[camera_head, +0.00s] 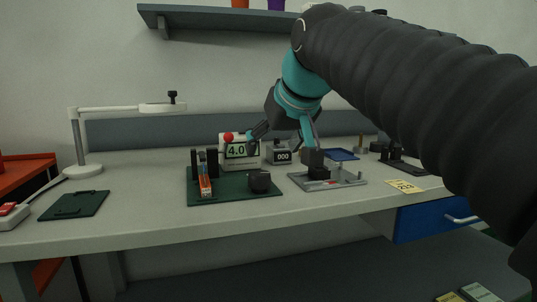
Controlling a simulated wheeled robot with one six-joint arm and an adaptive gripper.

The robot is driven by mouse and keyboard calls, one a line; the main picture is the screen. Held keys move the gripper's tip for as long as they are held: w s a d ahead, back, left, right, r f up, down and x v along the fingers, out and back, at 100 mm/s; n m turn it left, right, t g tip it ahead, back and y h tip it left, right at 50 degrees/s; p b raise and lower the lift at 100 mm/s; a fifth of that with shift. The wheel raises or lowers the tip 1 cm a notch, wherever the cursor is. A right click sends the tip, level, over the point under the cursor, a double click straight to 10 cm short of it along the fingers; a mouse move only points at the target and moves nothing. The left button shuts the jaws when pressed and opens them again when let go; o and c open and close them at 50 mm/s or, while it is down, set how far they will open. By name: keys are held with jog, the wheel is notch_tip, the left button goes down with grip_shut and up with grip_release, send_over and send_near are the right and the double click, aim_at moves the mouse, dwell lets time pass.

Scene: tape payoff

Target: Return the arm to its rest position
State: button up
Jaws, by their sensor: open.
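My arm comes in from the right side of the head view, in a dark ribbed sleeve with teal joints. My gripper (284,138) hangs over the middle of the bench, its fingers spread apart with nothing seen between them. One finger points left toward the white display unit (240,152) reading 4.0. The other points down just above a black block on the grey fixture plate (347,179); I cannot tell whether it touches. A green base plate (232,188) left of the gripper carries black uprights, an orange-and-white piece (204,183) and a dark round part (260,181).
A small counter box (281,154) reading 000 stands behind the gripper. A white lamp (84,169) and a green mat (75,204) are at the left. A blue tray (342,154), yellow note (404,186) and black stand (403,162) are to the right. A shelf (220,18) hangs above.

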jog(key=shift+s+r, duration=0.15)
jog(key=shift+r, duration=0.05)
jog(key=shift+d+f, duration=0.1)
jog(key=s+d+f+m+g+h, duration=0.1)
jog(key=s+d+f, duration=0.3)
jog(key=f, duration=0.7)
jog(key=s+d+f+m+g+h, duration=0.1)
jog(key=s+d+f, duration=0.4)
jog(key=s+f, duration=0.4)
jog(key=s+d+f+m+h, duration=0.1)
jog(key=s+d+f+m, duration=0.1)
jog(key=s+d+f, duration=0.2)
jog(key=s+f, duration=0.3)
jog(key=f, duration=0.5)
jog(key=shift+d+f+g, duration=0.35)
jog(key=shift+f+g, duration=0.05)
jog(key=shift+s, duration=0.1)
